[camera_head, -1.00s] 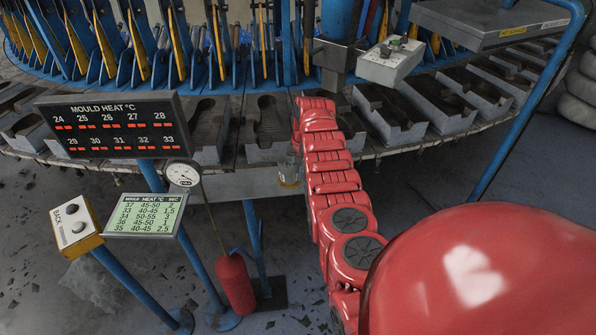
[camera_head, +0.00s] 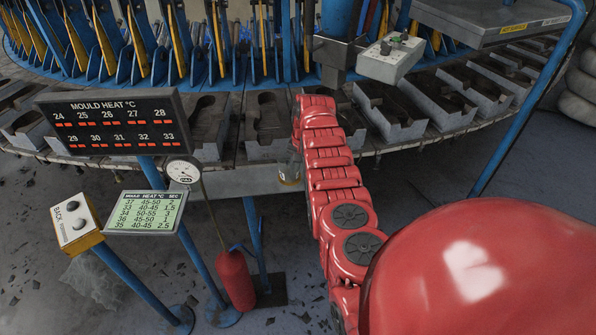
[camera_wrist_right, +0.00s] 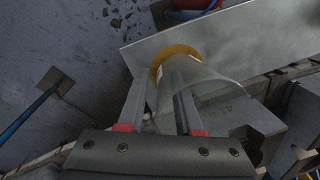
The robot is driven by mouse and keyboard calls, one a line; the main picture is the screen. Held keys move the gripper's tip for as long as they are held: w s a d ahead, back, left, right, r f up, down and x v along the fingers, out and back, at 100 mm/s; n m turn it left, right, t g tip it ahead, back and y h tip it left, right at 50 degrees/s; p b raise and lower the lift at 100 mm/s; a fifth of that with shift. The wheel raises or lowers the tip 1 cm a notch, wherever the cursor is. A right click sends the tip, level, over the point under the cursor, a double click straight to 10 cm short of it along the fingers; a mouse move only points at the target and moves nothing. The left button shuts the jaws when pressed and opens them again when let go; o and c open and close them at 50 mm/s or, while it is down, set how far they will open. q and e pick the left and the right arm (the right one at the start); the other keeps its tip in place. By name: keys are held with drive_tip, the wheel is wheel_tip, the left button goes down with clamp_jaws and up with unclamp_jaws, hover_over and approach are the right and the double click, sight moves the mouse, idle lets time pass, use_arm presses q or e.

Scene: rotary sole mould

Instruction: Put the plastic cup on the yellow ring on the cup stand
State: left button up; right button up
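The clear plastic cup (camera_wrist_right: 215,85) has its far end at the yellow ring (camera_wrist_right: 176,52) in the right wrist view, and its open rim faces my camera. In the head view the cup (camera_head: 290,166) is faint, just left of my red right arm, above the yellow ring (camera_head: 289,184) on the grey metal stand (camera_head: 235,182). My right gripper (camera_wrist_right: 158,80) has its fingers apart. One finger is left of the cup; the other overlaps the cup, seemingly inside it. I cannot tell whether the cup rests fully on the ring. My left gripper is not in view.
A mould heat board (camera_head: 115,125), a gauge (camera_head: 183,171) and a small screen (camera_head: 145,212) stand left of the cup. The round machine with moulds (camera_head: 268,125) lies behind. A red extinguisher (camera_head: 235,280) stands on the floor below. A grey control box (camera_head: 391,57) hangs above right.

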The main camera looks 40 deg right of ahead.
wheel_tip(320, 180, up, 12)
drive_tip(key=s+b, duration=0.1)
drive_tip(key=b, duration=0.2)
drive_tip(key=shift+d+f+b, duration=0.2)
drive_tip(key=shift+d+b, duration=0.1)
drive_tip(key=shift+d, duration=0.1)
